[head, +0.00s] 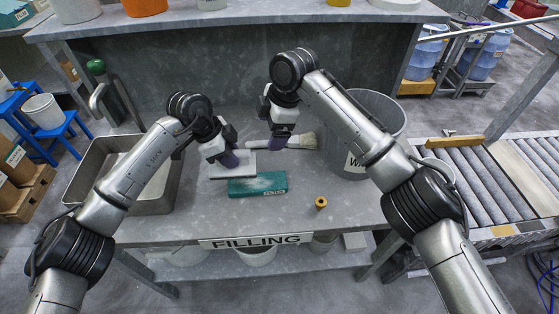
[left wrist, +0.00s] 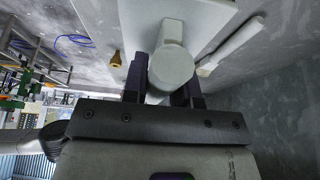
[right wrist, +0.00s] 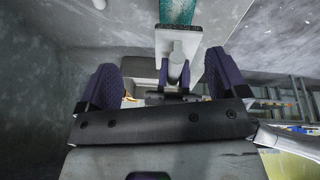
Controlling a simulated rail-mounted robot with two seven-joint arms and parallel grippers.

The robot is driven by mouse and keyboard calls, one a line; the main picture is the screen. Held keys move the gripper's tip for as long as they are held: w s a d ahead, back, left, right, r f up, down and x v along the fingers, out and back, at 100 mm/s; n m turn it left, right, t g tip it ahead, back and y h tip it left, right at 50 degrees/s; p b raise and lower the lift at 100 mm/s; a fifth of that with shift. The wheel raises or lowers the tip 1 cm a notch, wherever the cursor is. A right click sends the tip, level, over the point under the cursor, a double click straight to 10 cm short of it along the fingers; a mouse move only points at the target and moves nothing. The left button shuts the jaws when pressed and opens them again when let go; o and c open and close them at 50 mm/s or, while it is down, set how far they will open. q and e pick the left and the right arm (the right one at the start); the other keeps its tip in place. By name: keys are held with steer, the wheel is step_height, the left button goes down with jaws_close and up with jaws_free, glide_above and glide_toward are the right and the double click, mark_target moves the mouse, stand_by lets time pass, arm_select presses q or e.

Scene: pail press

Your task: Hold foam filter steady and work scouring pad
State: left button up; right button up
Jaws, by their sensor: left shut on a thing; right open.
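The teal block with a small label (head: 257,184), which I take to be the foam filter, lies flat just in front of the pad. Its end shows in the right wrist view (right wrist: 178,10). My right gripper (head: 284,142) is open and empty, above the bench behind and right of the teal block.
A white-handled brush (head: 303,141) lies behind, near my right gripper. A small brass fitting (head: 321,203) stands right of the teal block. A steel basin (head: 151,204) is at the left, a grey bin (head: 388,112) at the right. The front right of the bench is mostly clear.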

mark_target(280, 179)
steer(key=f+h, duration=0.1)
steer(key=f, duration=0.2)
steer(key=s+d+f+m+h, duration=0.1)
steer(key=f, duration=0.3)
steer(key=d+f+h, duration=0.1)
steer(key=f, duration=0.3)
steer(key=shift+s+m+g, duration=0.35)
steer(key=shift+m+g, duration=0.05)
steer(key=shift+f, duration=3.75)
steer(key=c, duration=1)
steer(key=shift+c, duration=0.2)
steer(key=shift+f, duration=0.1)
steer(key=o, duration=1.2)
steer(key=shift+c, duration=0.5)
steer(key=c, duration=1.1)
